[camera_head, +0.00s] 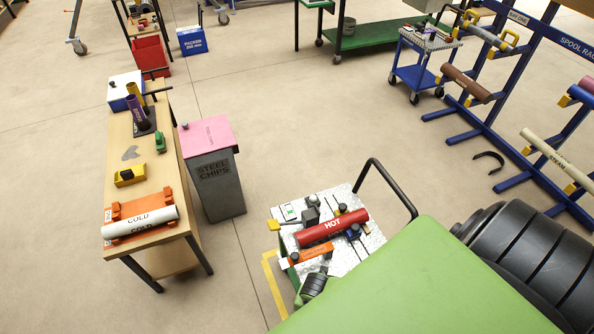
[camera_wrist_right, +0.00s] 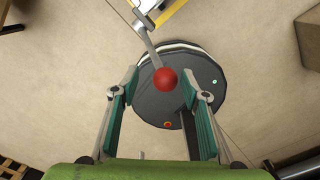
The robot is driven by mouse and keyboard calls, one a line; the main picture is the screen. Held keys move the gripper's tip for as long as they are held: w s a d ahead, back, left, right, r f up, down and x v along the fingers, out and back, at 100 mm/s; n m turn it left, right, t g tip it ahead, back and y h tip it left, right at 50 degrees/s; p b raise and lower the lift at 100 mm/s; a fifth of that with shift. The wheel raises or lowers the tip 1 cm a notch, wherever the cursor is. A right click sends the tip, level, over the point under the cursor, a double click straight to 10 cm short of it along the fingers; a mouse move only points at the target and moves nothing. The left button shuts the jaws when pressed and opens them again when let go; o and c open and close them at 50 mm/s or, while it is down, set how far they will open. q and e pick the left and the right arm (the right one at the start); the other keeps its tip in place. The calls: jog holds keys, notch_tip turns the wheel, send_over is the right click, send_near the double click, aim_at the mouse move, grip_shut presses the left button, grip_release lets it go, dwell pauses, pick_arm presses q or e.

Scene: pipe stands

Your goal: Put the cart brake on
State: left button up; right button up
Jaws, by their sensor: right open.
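A small cart (camera_head: 372,243) with a speckled metal top and a black push handle (camera_head: 384,172) stands at the lower middle of the head view. In the right wrist view, a grey lever (camera_wrist_right: 148,44) ends in a red ball knob (camera_wrist_right: 165,79). My right gripper (camera_wrist_right: 159,82) is open, and the knob appears between its two fingers without visible contact. I cannot tell how far below the fingertips the knob is. The knob does not show in the head view. My left gripper is not in view.
On the cart lie a red HOT pipe (camera_head: 332,228) and several small tools. A wooden bench (camera_head: 118,190) and a grey STEEL CHIPS bin (camera_head: 214,184) stand to the left. A blue spool rack (camera_head: 478,130) stands at right. Open floor lies behind the cart.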

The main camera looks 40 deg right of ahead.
jog(key=shift+r+p, duration=2.1)
jog(key=shift+r, duration=1.2)
